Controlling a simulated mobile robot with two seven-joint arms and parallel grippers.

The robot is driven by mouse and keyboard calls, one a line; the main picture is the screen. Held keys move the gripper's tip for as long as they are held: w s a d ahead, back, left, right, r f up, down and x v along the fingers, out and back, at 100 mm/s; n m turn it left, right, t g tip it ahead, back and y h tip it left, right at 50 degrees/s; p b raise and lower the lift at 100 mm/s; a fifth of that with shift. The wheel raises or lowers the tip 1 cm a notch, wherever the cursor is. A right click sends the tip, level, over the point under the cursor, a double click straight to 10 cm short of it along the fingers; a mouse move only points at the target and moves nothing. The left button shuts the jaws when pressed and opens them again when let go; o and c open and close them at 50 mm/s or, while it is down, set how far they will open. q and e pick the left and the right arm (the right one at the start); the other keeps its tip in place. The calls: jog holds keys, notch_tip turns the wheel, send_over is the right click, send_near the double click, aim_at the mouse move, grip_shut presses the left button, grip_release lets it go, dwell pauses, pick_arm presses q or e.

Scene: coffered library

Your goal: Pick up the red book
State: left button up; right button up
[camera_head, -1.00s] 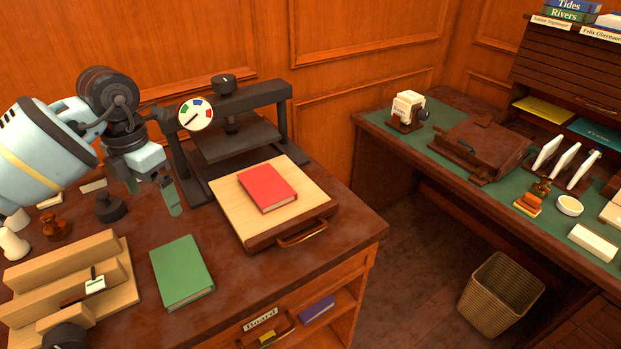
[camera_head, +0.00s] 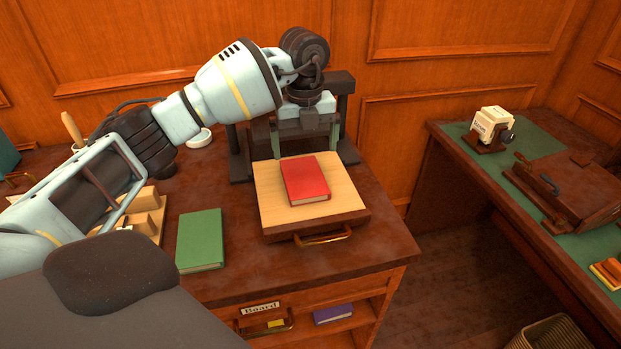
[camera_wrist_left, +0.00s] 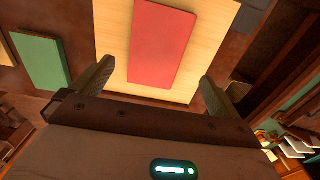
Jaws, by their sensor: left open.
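The red book (camera_head: 305,181) lies flat on a pale wooden board (camera_head: 272,205) with a brass handle at the front of the desk. My left gripper (camera_head: 306,146) is over the back part of the board, just behind the book in the head view, its fingers pointing down. In the left wrist view the red book (camera_wrist_left: 160,42) lies ahead, between the two spread fingers (camera_wrist_left: 158,88) and apart from them. The gripper is open and empty. My right gripper is not in view.
A green book (camera_head: 201,240) lies on the desk left of the board. A dark press (camera_head: 345,120) stands behind the board, close to my left gripper. A purple book (camera_head: 333,313) is on a shelf below. A second desk (camera_head: 470,150) stands at the right.

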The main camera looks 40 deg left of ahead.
aim_at(304, 176)
pick_arm(q)
jog(key=shift+f, duration=1.2)
jog(key=f, duration=0.4)
jog(key=shift+s, duration=0.3)
jog(key=shift+f, duration=0.55)
jog(key=shift+c, duration=0.4)
jog(key=c, duration=0.9)
jog(key=shift+r, duration=0.1)
